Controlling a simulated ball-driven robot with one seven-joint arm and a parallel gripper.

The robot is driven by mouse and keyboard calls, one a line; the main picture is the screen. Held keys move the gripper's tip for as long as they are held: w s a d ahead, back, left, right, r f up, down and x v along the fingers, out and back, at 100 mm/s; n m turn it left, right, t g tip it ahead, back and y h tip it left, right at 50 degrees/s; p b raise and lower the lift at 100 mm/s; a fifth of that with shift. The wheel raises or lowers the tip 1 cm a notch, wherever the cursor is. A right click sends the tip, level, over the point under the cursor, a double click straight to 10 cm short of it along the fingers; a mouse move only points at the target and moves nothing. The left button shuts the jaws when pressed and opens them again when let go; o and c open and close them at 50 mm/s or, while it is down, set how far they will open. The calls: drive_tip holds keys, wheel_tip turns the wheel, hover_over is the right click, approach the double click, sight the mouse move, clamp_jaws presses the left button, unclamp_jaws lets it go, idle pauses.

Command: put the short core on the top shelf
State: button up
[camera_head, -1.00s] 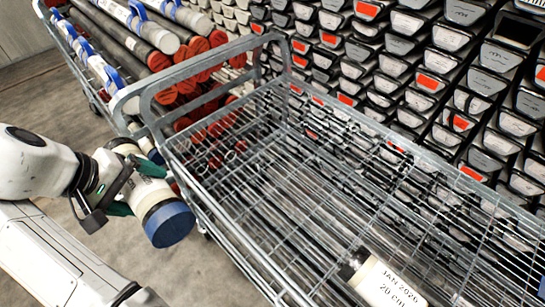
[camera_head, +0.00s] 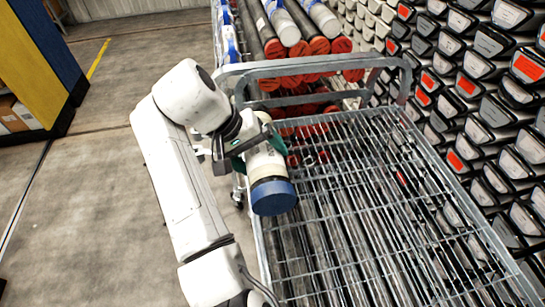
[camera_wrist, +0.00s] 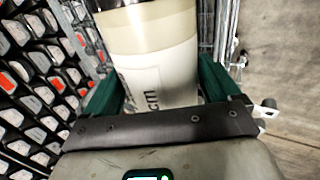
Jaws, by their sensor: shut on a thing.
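The short core (camera_head: 264,165) is a pale tube with a blue end cap (camera_head: 272,196). My gripper (camera_head: 252,146) is shut on it, with dark green fingers on either side. In the head view the core hangs tilted, cap downward, over the left rim of the wire cart (camera_head: 385,200). In the wrist view the core (camera_wrist: 155,50) fills the space between the green fingers, and part of a printed "cm" label shows. The top shelf cannot be made out for certain in these frames.
A wall of black bins with white and red labels (camera_head: 455,85) stands at the right. Long tubes with red caps (camera_head: 318,46) lie beyond the cart. A yellow and blue cabinet (camera_head: 30,60) stands at the far left. Grey floor (camera_head: 90,190) is open at the left.

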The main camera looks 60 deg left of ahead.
drive_tip(key=shift+w+d+f+p, duration=0.55)
drive_tip(key=shift+w+d+f, duration=0.45)
drive_tip(key=shift+d+f, duration=0.7)
drive_tip(key=shift+w+d+f+p, duration=0.5)
drive_tip(key=shift+w+d+f, duration=0.6)
drive_tip(key=shift+d, duration=1.05)
drive_tip(key=shift+w+d+f+p, duration=0.55)
drive_tip(key=shift+w+d+f, duration=0.3)
drive_tip(key=shift+d+f, duration=0.95)
drive_tip(key=shift+d+f+p, duration=0.1)
drive_tip(key=shift+f+p, duration=0.2)
drive_tip(key=shift+f, duration=1.15)
drive_tip(key=shift+f, duration=0.1)
drive_tip(key=o, duration=1.8)
drive_tip(key=shift+s+d+f, duration=0.1)
drive_tip(key=shift+f, duration=0.05)
